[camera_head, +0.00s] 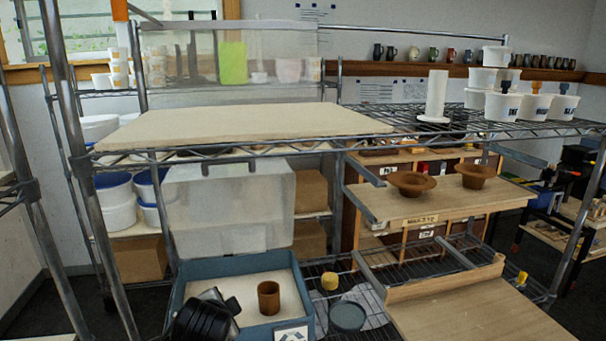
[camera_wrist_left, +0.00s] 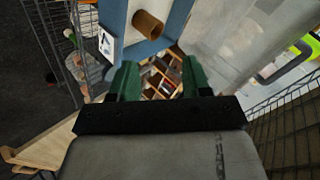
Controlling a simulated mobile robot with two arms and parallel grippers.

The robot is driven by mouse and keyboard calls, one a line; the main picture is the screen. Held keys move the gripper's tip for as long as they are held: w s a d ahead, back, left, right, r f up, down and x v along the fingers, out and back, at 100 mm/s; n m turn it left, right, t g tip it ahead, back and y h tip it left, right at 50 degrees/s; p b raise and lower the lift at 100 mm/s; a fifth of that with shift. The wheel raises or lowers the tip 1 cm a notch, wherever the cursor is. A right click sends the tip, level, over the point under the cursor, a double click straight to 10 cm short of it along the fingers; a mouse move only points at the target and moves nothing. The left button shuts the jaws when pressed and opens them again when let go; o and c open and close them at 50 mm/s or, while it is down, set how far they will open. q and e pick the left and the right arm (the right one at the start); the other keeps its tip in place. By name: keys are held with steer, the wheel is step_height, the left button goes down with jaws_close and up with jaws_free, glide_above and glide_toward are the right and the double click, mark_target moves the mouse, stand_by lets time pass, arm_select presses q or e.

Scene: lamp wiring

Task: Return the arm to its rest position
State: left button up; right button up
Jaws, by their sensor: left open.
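My left gripper (camera_head: 222,300) is at the bottom of the head view, over the left part of a blue open box. In the left wrist view its two green fingers (camera_wrist_left: 158,80) stand apart with nothing between them. A brown cylindrical cup (camera_head: 268,298) stands on the pale lining of the blue box (camera_head: 290,268), to the right of the gripper and apart from it. The cup also shows at the top of the left wrist view (camera_wrist_left: 147,24), beyond the fingers. My right gripper is not in view.
Wire shelving surrounds the box, with a metal post (camera_head: 82,170) at left. A pale board (camera_head: 240,122) lies on the upper shelf. Brown bowls (camera_head: 411,183) stand on a wooden shelf at right. A wooden tray (camera_head: 480,310) is at lower right, near a grey-green round container (camera_head: 347,316).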

arm_select(q)
steer(key=s+a+f+n+g+h, duration=0.1)
steer(key=s+f+n+g, duration=0.1)
steer(key=s+f, duration=0.5)
steer(key=s+a+f+n+g, duration=0.1)
steer(key=s+f+n+g, duration=0.15)
steer(key=s+f, duration=0.55)
steer(key=s+a+n+g, duration=0.2)
steer(key=s+n, duration=0.3)
steer(key=s, duration=1.3)
step_height(320, 180, down, 32)
steer(key=s+g+b, duration=0.2)
steer(key=b, duration=0.2)
steer(key=s+a+f+b, duration=0.2)
steer(key=s+a+f, duration=0.1)
steer(key=s+f, duration=1.2)
steer(key=shift+f+m+g, duration=0.35)
steer(key=shift+f, duration=0.6)
